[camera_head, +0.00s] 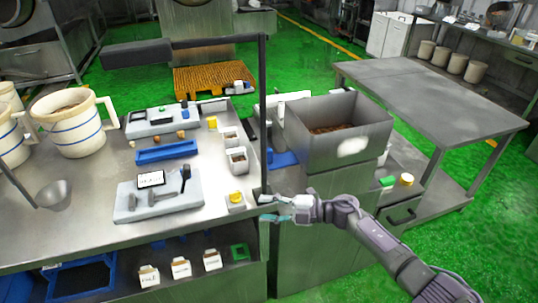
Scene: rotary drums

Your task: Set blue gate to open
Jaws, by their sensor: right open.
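My right gripper (268,208) reaches in from the lower right and is at the right edge of the steel worktable (90,222). Its fingers point left and are apart, with nothing clearly between them. A flat blue piece (283,159) lies beside the left side of the steel hopper box (344,148), beyond my right gripper and apart from it. I cannot tell whether this piece is the blue gate or how the gate is set. The hopper holds brown material. My left gripper is not in view.
A dark upright post (262,110) with a horizontal arm rises close to my right gripper. A small container with yellow (236,200) stands left of the gripper. Pitchers (76,130), a blue tray (166,152) and a scale board (158,194) occupy the worktable. An empty steel table (435,100) stands right.

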